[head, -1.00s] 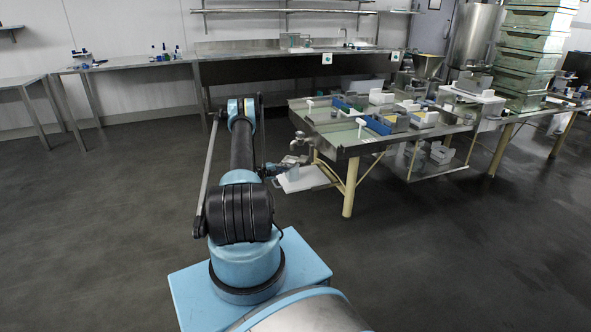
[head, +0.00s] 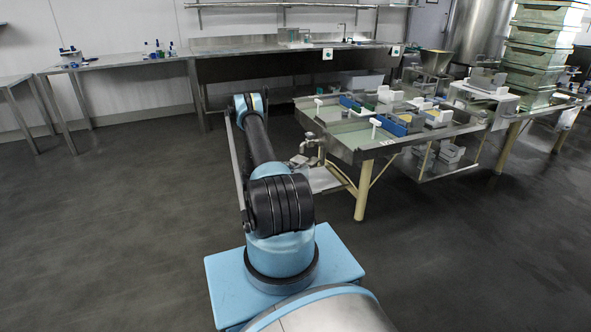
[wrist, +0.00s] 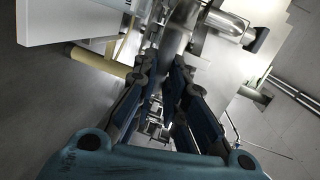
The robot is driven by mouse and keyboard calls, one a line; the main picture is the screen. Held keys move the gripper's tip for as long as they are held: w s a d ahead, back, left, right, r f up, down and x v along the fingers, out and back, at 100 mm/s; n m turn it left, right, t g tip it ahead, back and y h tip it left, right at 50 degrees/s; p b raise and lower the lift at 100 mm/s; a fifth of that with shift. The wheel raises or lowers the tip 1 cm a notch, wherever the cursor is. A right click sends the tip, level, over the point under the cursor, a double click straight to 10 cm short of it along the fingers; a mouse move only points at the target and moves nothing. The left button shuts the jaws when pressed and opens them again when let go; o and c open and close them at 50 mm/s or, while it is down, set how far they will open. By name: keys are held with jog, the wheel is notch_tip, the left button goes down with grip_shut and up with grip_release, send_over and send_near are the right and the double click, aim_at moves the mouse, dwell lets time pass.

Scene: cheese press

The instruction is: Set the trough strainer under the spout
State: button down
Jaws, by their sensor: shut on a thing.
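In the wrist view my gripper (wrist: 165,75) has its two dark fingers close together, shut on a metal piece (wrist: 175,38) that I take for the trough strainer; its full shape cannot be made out. A shiny metal fitting with a black end (wrist: 226,24) lies just beyond the fingertips to the right.
A pale flat slab (head: 326,179) lies low below the spout, beside a yellowish table leg (head: 364,190). White and blue moulds (head: 394,127) stand on the table. Stacked green crates (head: 548,45) stand at the back right. The dark floor on the left is clear.

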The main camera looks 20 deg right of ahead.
jog(key=shift+w+f, duration=0.1)
jog(key=shift+f, duration=0.05)
jog(key=c, duration=1.7)
grip_release()
jog(key=shift+d+f, duration=0.1)
jog(key=shift+o, duration=0.2)
jog(key=shift+d, duration=0.1)
jog(key=v, duration=0.7)
jog(key=shift+a, duration=0.2)
